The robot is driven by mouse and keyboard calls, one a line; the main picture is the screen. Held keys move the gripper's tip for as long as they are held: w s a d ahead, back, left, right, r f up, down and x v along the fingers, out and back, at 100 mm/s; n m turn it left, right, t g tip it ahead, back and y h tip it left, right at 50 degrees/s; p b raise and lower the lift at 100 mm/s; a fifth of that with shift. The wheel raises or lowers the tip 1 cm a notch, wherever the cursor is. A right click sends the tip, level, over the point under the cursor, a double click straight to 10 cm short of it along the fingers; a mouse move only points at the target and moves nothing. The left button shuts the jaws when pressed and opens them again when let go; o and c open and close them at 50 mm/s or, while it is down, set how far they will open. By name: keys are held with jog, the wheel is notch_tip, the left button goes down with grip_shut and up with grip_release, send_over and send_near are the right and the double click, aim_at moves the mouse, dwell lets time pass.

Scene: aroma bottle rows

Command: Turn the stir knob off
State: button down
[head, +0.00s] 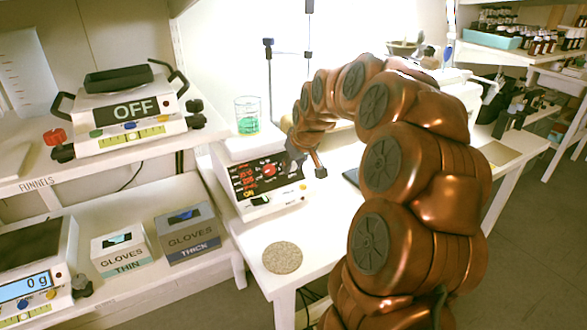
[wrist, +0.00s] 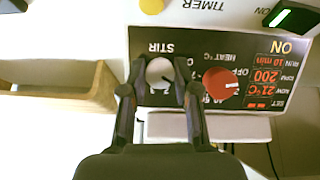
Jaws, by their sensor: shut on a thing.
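The stirrer (head: 252,203) stands on the white bench in the head view, with a beaker of green liquid (head: 247,124) on top. Its panel fills the upper wrist view, upside down. The round grey stir knob (wrist: 160,72) sits under the STIR label, with a dark pointer line on it. My gripper (wrist: 160,82) is shut on this knob, one finger on each side. The fingers hide part of the dial marks around it. The red heat knob (wrist: 221,83) is beside the right finger. The display (wrist: 270,77) reads ON, 200 RPM and 21°C.
A second device (head: 125,112) reading OFF stands on the left shelf. A round speckled pad (head: 282,258) lies on the bench in front of the stirrer. A wooden box (wrist: 75,90) shows beside my gripper.

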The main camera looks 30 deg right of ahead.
jog(key=n+h, duration=0.1)
jog(key=n, duration=0.2)
jog(key=shift+a+f, duration=0.1)
jog(key=shift+n+h, duration=0.9)
jog(key=shift+n, duration=0.8)
jog(key=shift+t, duration=0.3)
jog(key=c, duration=0.8)
grip_release()
jog(key=shift+c, duration=0.2)
jog(key=v, duration=1.2)
jog(key=shift+a, duration=0.1)
